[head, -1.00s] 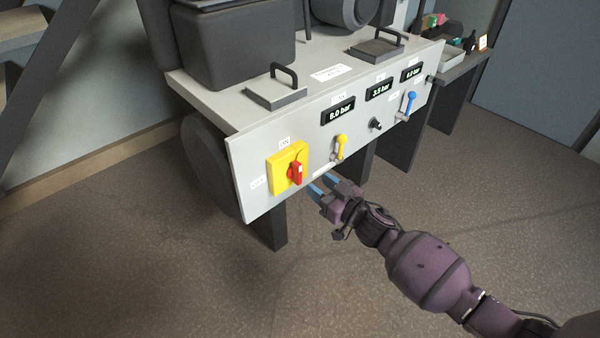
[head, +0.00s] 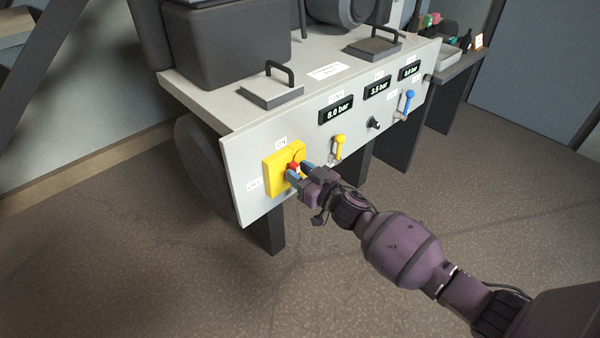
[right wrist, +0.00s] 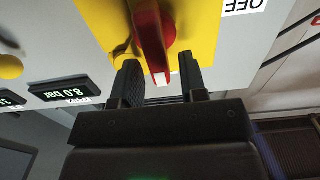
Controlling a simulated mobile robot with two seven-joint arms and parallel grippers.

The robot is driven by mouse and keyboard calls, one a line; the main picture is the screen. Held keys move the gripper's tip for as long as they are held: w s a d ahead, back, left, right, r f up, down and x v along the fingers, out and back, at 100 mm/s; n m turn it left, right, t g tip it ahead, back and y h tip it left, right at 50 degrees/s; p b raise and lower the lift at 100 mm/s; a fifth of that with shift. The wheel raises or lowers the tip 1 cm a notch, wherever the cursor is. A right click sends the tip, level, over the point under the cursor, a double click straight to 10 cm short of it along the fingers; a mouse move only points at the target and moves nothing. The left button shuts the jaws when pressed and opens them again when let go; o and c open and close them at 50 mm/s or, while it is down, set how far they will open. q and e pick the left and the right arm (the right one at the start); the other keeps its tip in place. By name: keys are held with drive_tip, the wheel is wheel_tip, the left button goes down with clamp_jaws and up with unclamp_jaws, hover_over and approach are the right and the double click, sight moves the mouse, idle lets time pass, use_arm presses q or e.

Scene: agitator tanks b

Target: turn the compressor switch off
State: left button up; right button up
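The compressor switch is a yellow square plate (head: 271,178) with a red handle (head: 293,166), at the left of the grey front panel. An ON label (head: 281,142) is above it and an OFF label (head: 254,185) is to its left. My right gripper (head: 298,173) is at the handle, partly hiding it. In the right wrist view its two fingers (right wrist: 162,84) are apart, one on each side of the red handle's white-marked tip (right wrist: 155,40), with gaps visible. The OFF label (right wrist: 245,5) shows there too. My left gripper is not in view.
Right of the switch on the panel are a yellow lever (head: 338,146), a black knob (head: 373,123) and a blue lever (head: 408,101). Pressure displays (head: 336,110) sit above them. The floor in front is clear.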

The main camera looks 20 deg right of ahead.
clamp_jaws()
